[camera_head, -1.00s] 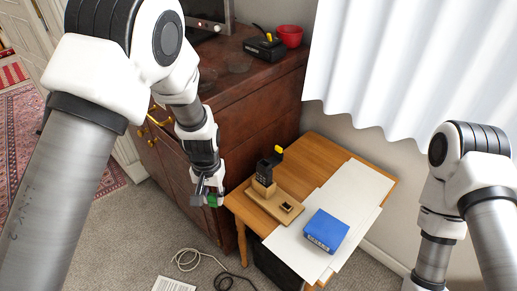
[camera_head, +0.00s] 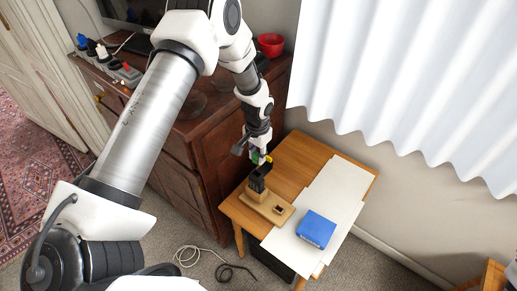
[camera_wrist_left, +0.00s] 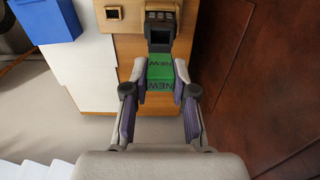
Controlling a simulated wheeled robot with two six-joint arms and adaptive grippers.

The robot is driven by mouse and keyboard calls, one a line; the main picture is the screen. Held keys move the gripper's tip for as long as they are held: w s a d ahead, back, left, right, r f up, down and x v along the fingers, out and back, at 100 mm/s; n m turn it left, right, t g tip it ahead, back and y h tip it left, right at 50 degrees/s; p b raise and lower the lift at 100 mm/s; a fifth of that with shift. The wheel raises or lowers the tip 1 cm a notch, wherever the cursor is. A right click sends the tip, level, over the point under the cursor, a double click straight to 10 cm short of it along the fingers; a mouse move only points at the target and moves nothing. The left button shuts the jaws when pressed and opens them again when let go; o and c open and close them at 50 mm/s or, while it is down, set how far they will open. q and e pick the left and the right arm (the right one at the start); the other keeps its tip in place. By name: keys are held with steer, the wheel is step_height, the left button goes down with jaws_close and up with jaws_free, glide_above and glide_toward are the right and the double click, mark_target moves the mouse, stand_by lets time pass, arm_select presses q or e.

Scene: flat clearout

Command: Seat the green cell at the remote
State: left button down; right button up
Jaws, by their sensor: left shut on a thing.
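The green cell (camera_wrist_left: 160,82), marked "NEW", is between the two fingers of my left gripper (camera_wrist_left: 160,72) in the left wrist view, and the gripper is shut on it. In the head view a bit of green shows at the left gripper (camera_head: 258,158), just above the remote. The black remote (camera_head: 256,182) stands upright in a wooden stand (camera_head: 270,207) on the small table. In the left wrist view the remote (camera_wrist_left: 160,30) is straight ahead of the cell, close to its far end; I cannot tell whether they touch.
The small wooden table (camera_head: 290,160) carries white sheets (camera_head: 337,185) and a blue box (camera_head: 316,228) right of the stand. A dark red-brown dresser (camera_head: 218,155) stands close on the left, with a red bowl (camera_head: 271,44) on top. Cables (camera_head: 190,255) lie on the floor.

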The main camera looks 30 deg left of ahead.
arm_select(q)
steer(key=shift+a+f, duration=0.1)
steer(key=shift+f, duration=0.15)
step_height(320, 180, down, 4)
steer(key=b, duration=0.2)
steer(key=shift+f+b, duration=0.1)
steer(key=shift+b, duration=0.25)
steer(key=shift+f, duration=0.25)
steer(key=shift+r+p, duration=0.1)
steer(key=shift+p, duration=0.2)
stand_by(0.8)
steer(key=shift+f+b, duration=0.85)
steer(key=shift+f, duration=0.35)
